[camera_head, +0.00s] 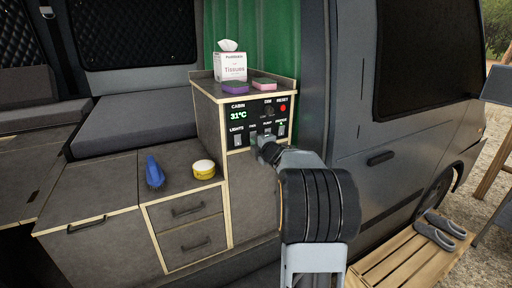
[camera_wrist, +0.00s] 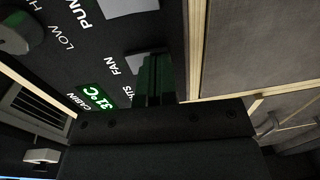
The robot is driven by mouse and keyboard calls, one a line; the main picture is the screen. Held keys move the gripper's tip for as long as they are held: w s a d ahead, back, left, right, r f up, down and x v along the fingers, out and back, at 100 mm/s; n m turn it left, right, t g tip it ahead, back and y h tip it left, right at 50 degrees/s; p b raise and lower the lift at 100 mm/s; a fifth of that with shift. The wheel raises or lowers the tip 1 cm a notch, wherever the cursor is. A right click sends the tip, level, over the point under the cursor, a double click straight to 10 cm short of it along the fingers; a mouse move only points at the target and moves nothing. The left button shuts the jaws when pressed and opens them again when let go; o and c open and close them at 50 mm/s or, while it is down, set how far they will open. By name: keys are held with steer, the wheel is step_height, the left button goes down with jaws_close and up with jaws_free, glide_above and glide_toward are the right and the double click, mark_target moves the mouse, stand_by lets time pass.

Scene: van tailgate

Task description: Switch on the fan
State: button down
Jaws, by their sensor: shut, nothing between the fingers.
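The black control panel (camera_head: 262,112) is on the front of the cabinet, with a green 31°C cabin readout (camera_head: 238,115). The FAN label (camera_head: 252,132) is in its lower row; the same FAN label shows in the wrist view (camera_wrist: 117,64). My gripper (camera_head: 260,141) is shut and empty, its tips at the panel beside this label. In the wrist view the dark fingers (camera_wrist: 155,80) have a green tint and cover most of the fan switch's place. I cannot tell the switch's position or whether the tips touch it.
The lights switch (camera_head: 238,141) is left of the fan label; the pump switch (camera_wrist: 128,7) is on its other side. A red reset button (camera_head: 283,108) and a knob (camera_wrist: 20,32) share the panel. A tissue box (camera_head: 230,67) and sponges (camera_head: 235,87) stand on top.

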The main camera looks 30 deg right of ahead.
steer(key=t+b, duration=0.2)
steer(key=b, duration=0.6)
steer(key=shift+w+a+f+b, duration=0.1)
steer(key=shift+w+f+b, duration=0.1)
steer(key=shift+b, duration=0.2)
steer(key=shift+r, duration=0.1)
